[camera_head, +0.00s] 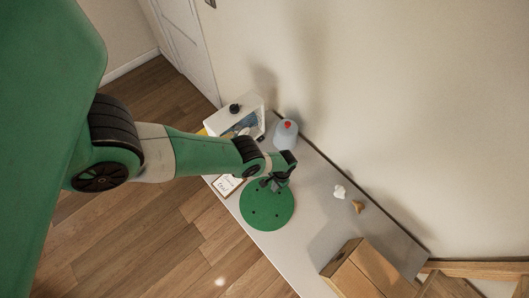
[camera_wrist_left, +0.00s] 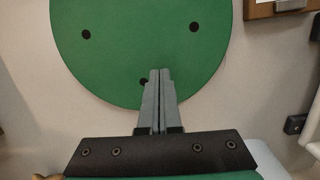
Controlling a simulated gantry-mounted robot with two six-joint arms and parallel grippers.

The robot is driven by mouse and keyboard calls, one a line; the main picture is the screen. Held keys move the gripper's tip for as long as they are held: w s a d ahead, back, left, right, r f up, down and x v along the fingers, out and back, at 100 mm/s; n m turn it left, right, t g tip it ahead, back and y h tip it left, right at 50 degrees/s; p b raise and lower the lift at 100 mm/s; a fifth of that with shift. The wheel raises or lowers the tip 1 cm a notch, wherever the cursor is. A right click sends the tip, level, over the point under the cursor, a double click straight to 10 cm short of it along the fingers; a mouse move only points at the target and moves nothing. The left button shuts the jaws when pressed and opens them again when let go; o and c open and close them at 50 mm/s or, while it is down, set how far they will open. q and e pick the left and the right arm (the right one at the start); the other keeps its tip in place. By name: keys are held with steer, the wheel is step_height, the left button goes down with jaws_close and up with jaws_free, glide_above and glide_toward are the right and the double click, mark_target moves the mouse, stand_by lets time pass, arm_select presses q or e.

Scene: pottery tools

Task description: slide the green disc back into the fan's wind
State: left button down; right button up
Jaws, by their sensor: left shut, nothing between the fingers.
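The green disc (camera_head: 266,212) lies flat on the grey table, with small dark holes or dots in its face. It fills the top of the left wrist view (camera_wrist_left: 140,45), cut off by the upper edge. My left gripper (camera_head: 272,185) is over the disc's far edge in the head view. In the left wrist view its fingers (camera_wrist_left: 158,72) are together and empty, overlapping the disc's rim near one dark dot. I cannot tell whether the fingertips touch the disc. No fan can be clearly made out. My right gripper is not in view.
A white box-like thing with a black knob (camera_head: 235,108) and a pale blue bottle with a red cap (camera_head: 286,133) stand at the back. A small sign (camera_head: 228,184) is left of the disc. A brown box (camera_head: 365,268) stands lower right.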

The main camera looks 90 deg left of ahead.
mark_target(260, 201)
arm_select(q)
steer(key=s+d+p, duration=0.1)
steer(key=s, duration=0.1)
steer(key=s+d+p, duration=0.1)
steer(key=s, duration=0.1)
steer(key=s+d+p, duration=0.1)
steer(key=s+d, duration=0.1)
steer(key=shift+d+r+p, duration=0.1)
steer(key=shift+r+p, duration=0.15)
steer(key=shift+p, duration=0.1)
step_height(260, 201, down, 2)
steer(key=shift+f+b, duration=0.1)
steer(key=shift+b, duration=0.95)
steer(key=shift+s, duration=0.1)
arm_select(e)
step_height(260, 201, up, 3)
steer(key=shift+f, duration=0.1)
